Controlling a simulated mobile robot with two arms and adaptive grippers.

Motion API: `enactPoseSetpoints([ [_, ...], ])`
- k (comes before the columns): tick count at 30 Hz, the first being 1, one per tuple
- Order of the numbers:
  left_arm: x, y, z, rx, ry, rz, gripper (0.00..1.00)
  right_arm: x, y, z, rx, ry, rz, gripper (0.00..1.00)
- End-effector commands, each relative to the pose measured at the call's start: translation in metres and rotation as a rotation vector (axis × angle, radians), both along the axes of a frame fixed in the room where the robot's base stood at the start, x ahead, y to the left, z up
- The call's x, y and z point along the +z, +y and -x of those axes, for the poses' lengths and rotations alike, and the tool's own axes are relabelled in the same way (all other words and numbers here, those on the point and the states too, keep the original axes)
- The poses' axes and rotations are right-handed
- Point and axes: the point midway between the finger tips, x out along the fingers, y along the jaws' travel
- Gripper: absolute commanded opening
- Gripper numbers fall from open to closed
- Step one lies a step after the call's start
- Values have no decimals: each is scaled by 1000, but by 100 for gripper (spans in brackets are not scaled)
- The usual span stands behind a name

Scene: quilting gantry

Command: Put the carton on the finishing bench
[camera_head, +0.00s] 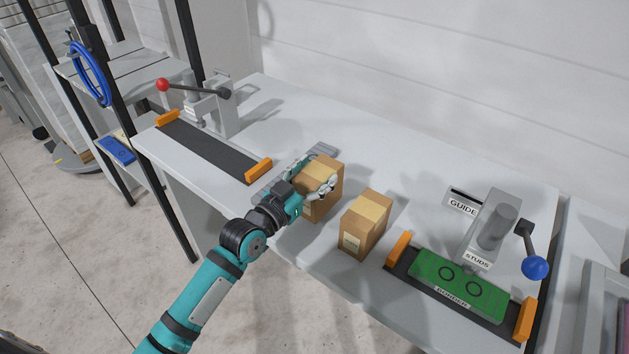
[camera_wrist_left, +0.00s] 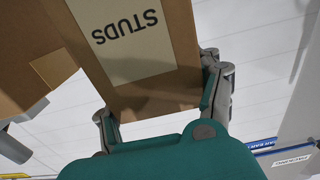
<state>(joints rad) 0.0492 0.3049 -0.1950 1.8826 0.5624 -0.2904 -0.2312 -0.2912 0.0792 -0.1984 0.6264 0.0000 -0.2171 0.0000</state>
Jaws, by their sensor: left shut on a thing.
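My left gripper (camera_head: 318,185) is shut on a brown cardboard carton (camera_head: 325,200) at the middle of a long white bench (camera_head: 400,160). The fingers are on either side of the carton. In the left wrist view the held carton (camera_wrist_left: 180,50) fills the upper middle, with a pale label reading STUDS, and my gripper (camera_wrist_left: 165,108) closes on its near end. I cannot tell whether the carton touches the bench top. I cannot tell whether this bench is the finishing bench. My right gripper is not in view.
A second carton (camera_head: 362,228) stands just right of the held one. A red-knobbed press (camera_head: 210,105) with a dark strip (camera_head: 208,150) is at left. At right are a green board (camera_head: 458,287) and a blue-knobbed press (camera_head: 490,228). A shelf rack (camera_head: 125,75) stands left.

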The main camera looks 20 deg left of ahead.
Motion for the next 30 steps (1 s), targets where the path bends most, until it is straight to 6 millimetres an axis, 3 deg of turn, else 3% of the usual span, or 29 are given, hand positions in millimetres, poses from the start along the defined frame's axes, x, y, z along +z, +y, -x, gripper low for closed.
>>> enactPoseSetpoints([
  [6,-28,1,0,0,3,-1,6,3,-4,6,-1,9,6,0],
  [16,-32,1,1,1,1,0,6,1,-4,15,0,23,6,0],
  [17,-33,1,1,1,4,0,66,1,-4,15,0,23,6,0],
  [23,-33,1,1,1,4,0,91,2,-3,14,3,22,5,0],
  [30,-32,1,1,1,4,0,91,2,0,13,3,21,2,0],
])
